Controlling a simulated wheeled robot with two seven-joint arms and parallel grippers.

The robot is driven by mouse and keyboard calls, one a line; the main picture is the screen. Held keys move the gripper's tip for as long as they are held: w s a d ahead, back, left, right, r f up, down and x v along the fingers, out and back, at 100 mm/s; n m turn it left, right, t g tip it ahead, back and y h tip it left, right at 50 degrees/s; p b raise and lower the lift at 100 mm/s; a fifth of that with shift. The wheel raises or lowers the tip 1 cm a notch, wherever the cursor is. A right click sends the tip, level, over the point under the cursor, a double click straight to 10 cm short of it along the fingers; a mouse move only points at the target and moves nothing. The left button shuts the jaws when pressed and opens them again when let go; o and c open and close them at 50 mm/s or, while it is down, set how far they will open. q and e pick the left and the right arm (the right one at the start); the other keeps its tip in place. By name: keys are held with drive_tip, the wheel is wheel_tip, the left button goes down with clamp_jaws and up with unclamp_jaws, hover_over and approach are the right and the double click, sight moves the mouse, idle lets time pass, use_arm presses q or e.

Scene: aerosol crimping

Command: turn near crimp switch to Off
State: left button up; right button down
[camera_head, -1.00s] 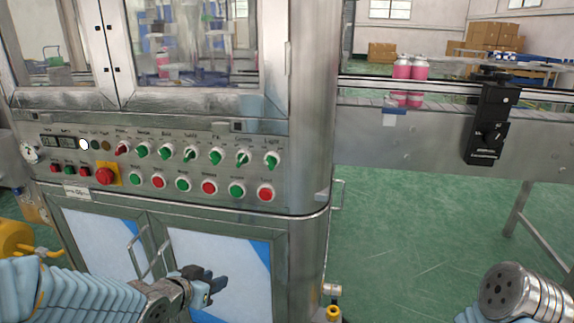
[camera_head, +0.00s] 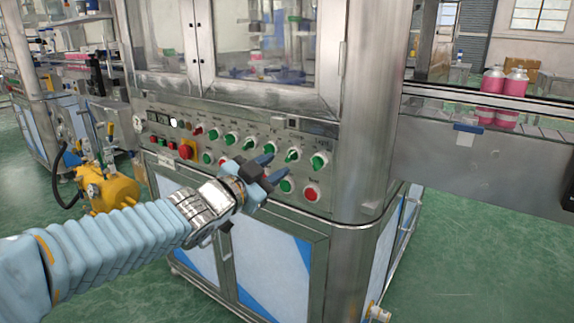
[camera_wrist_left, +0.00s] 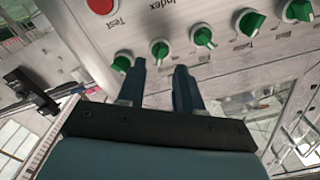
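A row of green rotary switches with white collars runs along the steel panel (camera_head: 345,140). The rightmost switch (camera_head: 319,160) shows beyond one fingertip in the wrist view (camera_wrist_left: 123,62). My left gripper (camera_head: 272,167) is open and empty, just in front of the panel, with no contact visible. My right gripper is out of view.
Red and green push buttons sit below the switches, including a red one (camera_head: 311,193) at the lower right. A red emergency knob (camera_head: 186,152) is at the left. A conveyor (camera_head: 490,150) with pink cans (camera_head: 492,95) extends right. Green floor is clear at right.

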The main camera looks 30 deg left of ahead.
sight(288, 159)
use_arm(q)
drive_tip(key=w, duration=0.5)
drive_tip(key=shift+w+d, duration=0.1)
drive_tip(key=shift+d, duration=0.05)
clamp_jaws()
